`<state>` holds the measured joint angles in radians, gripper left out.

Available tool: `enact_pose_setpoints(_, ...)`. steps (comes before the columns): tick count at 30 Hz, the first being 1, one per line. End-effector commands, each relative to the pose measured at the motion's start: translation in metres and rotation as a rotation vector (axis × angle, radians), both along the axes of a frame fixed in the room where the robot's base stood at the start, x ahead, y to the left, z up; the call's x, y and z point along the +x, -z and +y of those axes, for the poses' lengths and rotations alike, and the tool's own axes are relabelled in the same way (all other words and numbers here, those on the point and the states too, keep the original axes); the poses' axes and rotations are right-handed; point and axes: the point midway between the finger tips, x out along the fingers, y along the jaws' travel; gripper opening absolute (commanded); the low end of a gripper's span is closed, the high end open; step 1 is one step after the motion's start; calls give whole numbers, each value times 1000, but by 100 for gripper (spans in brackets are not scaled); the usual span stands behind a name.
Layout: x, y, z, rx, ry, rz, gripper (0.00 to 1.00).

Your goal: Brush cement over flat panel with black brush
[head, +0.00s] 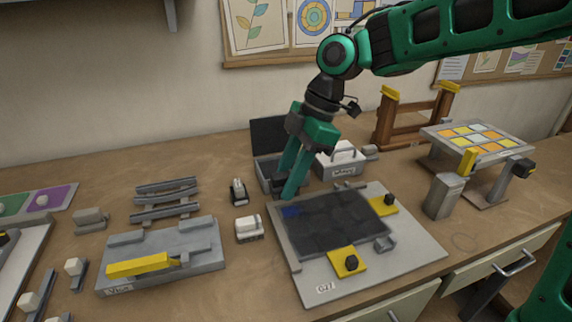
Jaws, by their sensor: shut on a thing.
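The flat panel (335,224) is dark grey, nearly black, with faint darker lines, and lies flat on a light grey board (420,250). A blue patch (292,211) shows at its far left corner. My gripper (282,187) points down just beyond that corner, its green fingers shut on a small dark thing that looks like the black brush (279,191). The fingers hide most of it, and I cannot tell whether it touches the panel. I cannot make out the cement for certain.
Yellow clamps with black knobs (350,262) (386,200) hold the panel's edges. A grey box with an open dark lid (280,136) stands behind my gripper. A white caddy (341,158) is right of it. Small blocks (249,229) stand left of the board.

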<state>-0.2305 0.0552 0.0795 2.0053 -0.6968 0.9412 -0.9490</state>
Motion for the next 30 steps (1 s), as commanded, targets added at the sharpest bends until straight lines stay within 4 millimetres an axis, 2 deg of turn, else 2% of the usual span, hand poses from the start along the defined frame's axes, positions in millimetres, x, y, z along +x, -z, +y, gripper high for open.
enact_pose_setpoints(8,0,11,0,-1,1,3,8)
enact_pose_setpoints(30,3,79,-11,-1,17,1,8)
